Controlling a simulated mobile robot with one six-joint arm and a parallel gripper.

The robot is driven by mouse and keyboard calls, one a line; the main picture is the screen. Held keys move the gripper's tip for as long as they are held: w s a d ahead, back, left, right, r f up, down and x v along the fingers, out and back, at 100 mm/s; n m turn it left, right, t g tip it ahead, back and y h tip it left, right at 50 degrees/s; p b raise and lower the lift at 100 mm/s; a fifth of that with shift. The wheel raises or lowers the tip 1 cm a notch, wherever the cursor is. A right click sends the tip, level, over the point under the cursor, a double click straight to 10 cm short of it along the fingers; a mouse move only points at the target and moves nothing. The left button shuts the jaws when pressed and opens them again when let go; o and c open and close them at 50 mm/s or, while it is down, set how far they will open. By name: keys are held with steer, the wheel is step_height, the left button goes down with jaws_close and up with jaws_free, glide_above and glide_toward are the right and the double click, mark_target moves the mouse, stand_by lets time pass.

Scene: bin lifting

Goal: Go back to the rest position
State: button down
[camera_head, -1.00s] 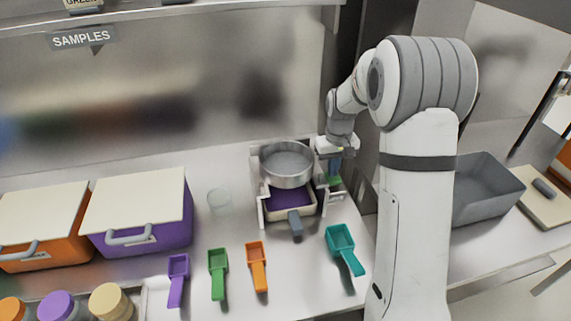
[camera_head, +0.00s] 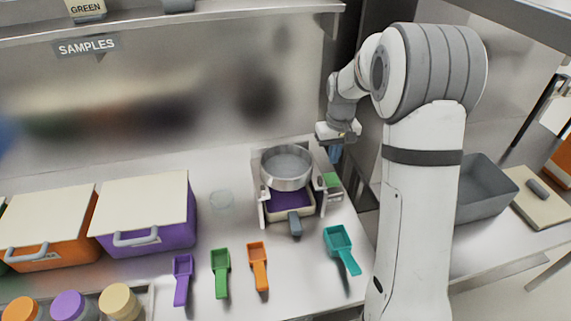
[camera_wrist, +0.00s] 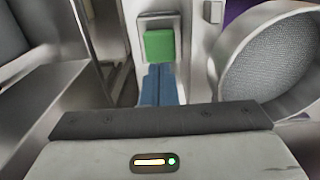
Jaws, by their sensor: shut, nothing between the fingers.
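My gripper (camera_head: 335,154) is beside the right side of the sieve stand, raised above a green button (camera_head: 332,180). In the wrist view the blue fingers (camera_wrist: 157,86) are together with nothing between them, and the green button (camera_wrist: 160,45) shows just beyond their tips in a pale square frame. The gripper appears apart from the button. The round metal sieve (camera_head: 287,167) sits on the stand, and its mesh also shows at the right of the wrist view (camera_wrist: 270,65).
Below the sieve is a tray (camera_head: 291,213) with purple contents. Purple (camera_head: 182,280), green (camera_head: 220,273), orange (camera_head: 258,266) and teal (camera_head: 341,249) scoops lie in front. A grey bin (camera_head: 487,190) is right of my arm.

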stand_by(0.4)
steer(key=s+r+m+t, duration=0.1)
steer(key=s+r+t, duration=0.1)
steer(key=s+r, duration=0.95)
steer(key=s+m+t, duration=0.1)
steer(key=s, duration=1.6)
steer(key=shift+s+a+f, duration=0.15)
steer(key=shift+s, duration=0.2)
